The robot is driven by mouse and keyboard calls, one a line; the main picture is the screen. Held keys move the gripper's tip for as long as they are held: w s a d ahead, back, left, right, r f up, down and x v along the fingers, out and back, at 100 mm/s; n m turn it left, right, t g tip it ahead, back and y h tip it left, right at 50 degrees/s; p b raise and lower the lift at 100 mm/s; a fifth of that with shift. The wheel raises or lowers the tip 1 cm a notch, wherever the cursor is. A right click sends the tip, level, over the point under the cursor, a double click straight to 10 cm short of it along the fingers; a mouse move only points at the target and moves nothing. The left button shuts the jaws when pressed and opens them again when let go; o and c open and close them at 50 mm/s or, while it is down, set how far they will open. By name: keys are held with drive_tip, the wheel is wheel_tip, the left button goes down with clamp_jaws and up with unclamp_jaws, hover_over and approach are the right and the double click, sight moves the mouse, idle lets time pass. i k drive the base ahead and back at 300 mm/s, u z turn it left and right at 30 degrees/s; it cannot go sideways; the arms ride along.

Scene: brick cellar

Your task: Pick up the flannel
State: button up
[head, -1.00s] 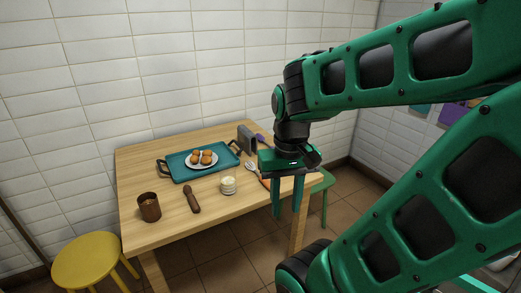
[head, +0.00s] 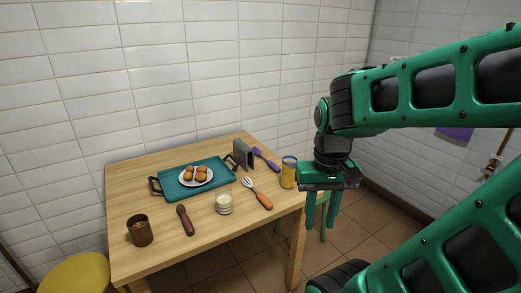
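I cannot make out a flannel for certain. A purple flat piece (head: 455,133) shows on the right wall, partly hidden behind my arm; it may be cloth, but I cannot tell. My gripper (head: 320,222) points down just off the right edge of the wooden table (head: 150,245). Its two fingers are apart with nothing visible between them.
On the table are a teal tray (head: 168,192) with a plate of round brown items (head: 196,173), a brown cup (head: 140,230), a wooden-handled tool (head: 185,220), a pale round stack (head: 223,204), a fork (head: 257,194), a grey holder (head: 243,154), a purple utensil (head: 266,159) and a yellow-lidded jar (head: 288,172). A yellow stool (head: 75,275) stands lower left.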

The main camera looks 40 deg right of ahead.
sight(243, 153)
drive_tip(key=z, duration=0.45)
drive_tip(key=i, duration=0.9)
drive_tip(key=z, duration=0.2)
